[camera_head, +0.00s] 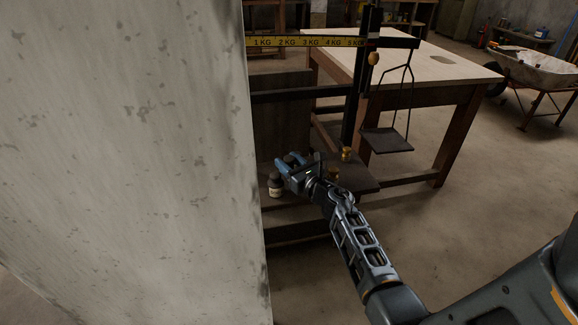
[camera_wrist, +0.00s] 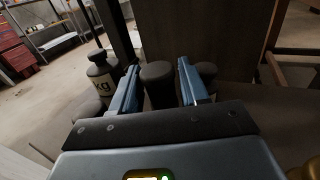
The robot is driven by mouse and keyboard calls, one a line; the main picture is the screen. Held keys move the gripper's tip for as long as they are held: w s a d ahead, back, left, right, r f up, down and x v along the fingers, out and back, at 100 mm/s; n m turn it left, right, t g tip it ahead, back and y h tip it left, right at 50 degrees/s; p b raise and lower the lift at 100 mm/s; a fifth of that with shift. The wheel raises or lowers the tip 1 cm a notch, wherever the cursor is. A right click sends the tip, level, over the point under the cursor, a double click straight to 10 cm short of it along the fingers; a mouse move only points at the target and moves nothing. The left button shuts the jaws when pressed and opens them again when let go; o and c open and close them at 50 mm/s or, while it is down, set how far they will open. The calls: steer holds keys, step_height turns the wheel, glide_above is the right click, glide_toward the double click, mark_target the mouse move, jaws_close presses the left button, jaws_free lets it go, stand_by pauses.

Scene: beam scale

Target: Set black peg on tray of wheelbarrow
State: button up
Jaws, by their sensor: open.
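A black peg (camera_wrist: 158,90) with a rounded top stands between my two blue fingers in the wrist view. My gripper (camera_wrist: 158,66) is open around it, with a gap showing on each side. In the head view my gripper (camera_head: 297,170) is low over the scale's base, and the peg cannot be clearly made out there. The wheelbarrow (camera_head: 538,72) stands at the far right in the head view, beyond the table, with its grey tray facing up. Something small lies near the tray's left rim.
A dark weight marked "kg" (camera_wrist: 103,75) stands left of my fingers; another dark piece (camera_wrist: 206,72) is behind the right finger. A brass weight (camera_head: 346,154) stands on the scale base (camera_head: 362,185). The hanging pan (camera_head: 386,141), wooden table (camera_head: 430,62) and pale wall (camera_head: 130,150) are nearby.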

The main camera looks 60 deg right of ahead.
steer(key=c, duration=0.8)
